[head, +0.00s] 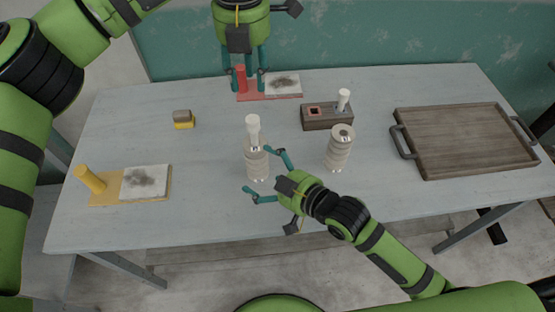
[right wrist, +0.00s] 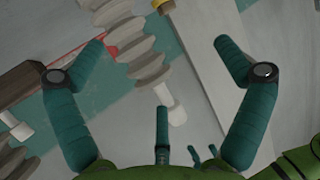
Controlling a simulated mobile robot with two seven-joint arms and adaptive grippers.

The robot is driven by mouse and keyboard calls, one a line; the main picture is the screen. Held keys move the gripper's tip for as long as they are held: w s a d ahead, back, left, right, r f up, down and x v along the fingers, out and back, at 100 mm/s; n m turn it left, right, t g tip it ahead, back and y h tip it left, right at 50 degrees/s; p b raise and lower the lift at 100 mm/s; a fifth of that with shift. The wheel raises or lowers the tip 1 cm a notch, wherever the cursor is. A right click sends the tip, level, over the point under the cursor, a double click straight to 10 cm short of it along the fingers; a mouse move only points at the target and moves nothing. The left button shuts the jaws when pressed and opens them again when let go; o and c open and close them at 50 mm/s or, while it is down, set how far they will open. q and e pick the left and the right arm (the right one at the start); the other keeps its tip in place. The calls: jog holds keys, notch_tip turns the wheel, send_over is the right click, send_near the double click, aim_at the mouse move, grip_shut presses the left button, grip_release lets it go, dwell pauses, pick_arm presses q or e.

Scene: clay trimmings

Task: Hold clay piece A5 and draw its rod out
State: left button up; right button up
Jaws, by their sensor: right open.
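A ribbed grey-beige clay piece (head: 257,166) stands on the table with a white rod (head: 253,126) sticking up from its top. My right gripper (head: 259,170) is open, its fingers reaching toward either side of this piece. The right wrist view shows the ribbed piece (right wrist: 127,40) between the spread fingers (right wrist: 160,45), apart from them. A second ribbed piece (head: 339,152) stands to the right, with a dark hole in its top and no rod showing. No A5 label is readable. My left gripper (head: 246,86) is at the far edge by a red upright handle (head: 241,74); whether it grips it is unclear.
A dark block (head: 318,119) with another white-topped rod (head: 343,97) stands behind. A wooden tray (head: 468,142) lies right. A yellow board (head: 105,200) with yellow peg and white pad (head: 145,182) lies left; a small yellow-brown block (head: 183,118) lies behind it. The front middle is fairly clear.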

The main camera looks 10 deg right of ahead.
aim_at(267, 156)
jog(key=w, duration=0.1)
jog(key=w+d, duration=0.1)
jog(key=w+d+h, duration=0.1)
jog(key=shift+d+f+m, duration=0.2)
jog(key=shift+f+m, duration=0.1)
jog(key=shift+m, duration=0.1)
jog(key=shift+w+f, duration=0.1)
jog(key=shift+w, duration=0.2)
jog(key=x, duration=0.6)
jog(key=shift+w+f, duration=0.15)
jog(key=shift+w, duration=0.05)
